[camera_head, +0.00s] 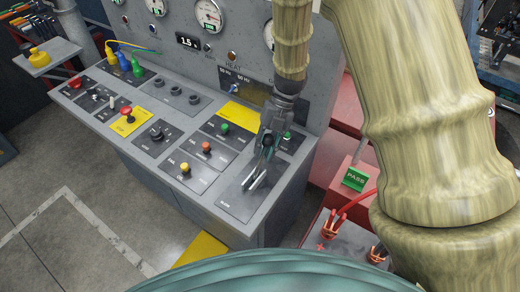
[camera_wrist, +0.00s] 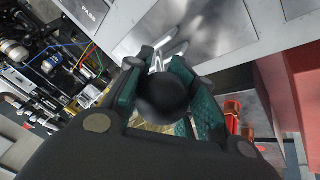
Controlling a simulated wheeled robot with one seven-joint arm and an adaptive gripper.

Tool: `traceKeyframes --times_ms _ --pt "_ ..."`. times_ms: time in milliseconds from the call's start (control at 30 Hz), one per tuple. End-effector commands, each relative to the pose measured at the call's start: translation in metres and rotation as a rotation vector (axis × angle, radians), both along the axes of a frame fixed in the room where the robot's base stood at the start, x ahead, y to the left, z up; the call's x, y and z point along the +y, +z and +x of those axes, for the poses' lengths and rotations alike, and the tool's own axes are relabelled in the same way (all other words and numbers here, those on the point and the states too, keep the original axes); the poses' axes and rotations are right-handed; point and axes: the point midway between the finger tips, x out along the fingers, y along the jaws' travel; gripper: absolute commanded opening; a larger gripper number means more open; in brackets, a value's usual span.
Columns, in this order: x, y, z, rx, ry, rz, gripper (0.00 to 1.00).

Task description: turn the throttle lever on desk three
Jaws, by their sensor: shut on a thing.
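The throttle lever (camera_wrist: 163,97) shows in the wrist view as a round black knob on a bright metal stem, between the teal pads of my gripper (camera_wrist: 160,80). In the head view my gripper (camera_head: 265,158) reaches down over the front right panel of the grey control desk (camera_head: 225,225). It is shut on the lever. The silver lever base (camera_head: 255,181) shows just below the fingers, and the fingers hide most of the knob there. No desk number is legible.
Left of my gripper are an orange button (camera_head: 206,147), a yellow button (camera_head: 185,168) and a green button (camera_head: 224,127). A red emergency button (camera_head: 126,112) sits farther left. Gauges line the upright panel (camera_head: 240,50). Red machinery with a green PASS sign (camera_head: 355,179) stands at right.

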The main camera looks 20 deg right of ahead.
Motion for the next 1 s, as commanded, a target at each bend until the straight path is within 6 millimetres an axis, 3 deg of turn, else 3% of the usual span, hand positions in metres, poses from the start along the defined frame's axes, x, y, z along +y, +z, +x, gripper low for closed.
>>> traceKeyframes --times_ms 33,100,400,567,1000 --pt "-0.003 0.007 0.009 -0.018 -0.005 -0.003 0.27" --pt "-0.003 0.007 0.008 -0.018 -0.005 -0.003 0.37" --pt "-0.001 0.004 0.005 -0.009 -0.002 -0.003 0.37" --pt "-0.004 0.012 0.007 -0.010 -0.001 -0.003 0.37" --pt "-0.034 0.077 0.027 -0.012 -0.002 -0.003 0.37"
